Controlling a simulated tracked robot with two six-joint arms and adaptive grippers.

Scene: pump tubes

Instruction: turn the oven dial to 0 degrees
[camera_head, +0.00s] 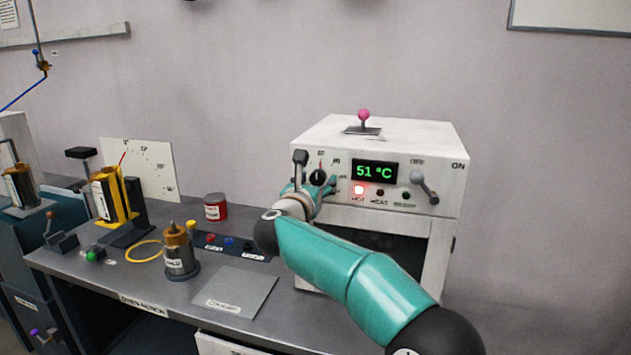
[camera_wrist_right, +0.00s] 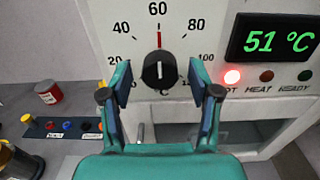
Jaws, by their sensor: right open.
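The oven (camera_head: 388,137) is a white box on the bench's right side. Its black dial (camera_head: 318,177) is on the front panel, and it also shows in the right wrist view (camera_wrist_right: 159,71). The dial's red pointer line points straight up at 60 on the scale. The green display (camera_head: 374,170) reads 51 °C, and a red lamp (camera_wrist_right: 232,77) is lit beside the dial. My right gripper (camera_head: 316,188) is at the dial. In the right wrist view its fingers (camera_wrist_right: 160,82) are open, one on each side of the dial, with visible gaps. My left gripper is not in view.
A lever (camera_head: 425,187) is on the oven's right front, and a pink-knobbed lever (camera_head: 363,121) stands on top. A red jar (camera_head: 215,207), a metal canister (camera_head: 180,252) and a grey plate (camera_head: 235,291) are on the bench to the left.

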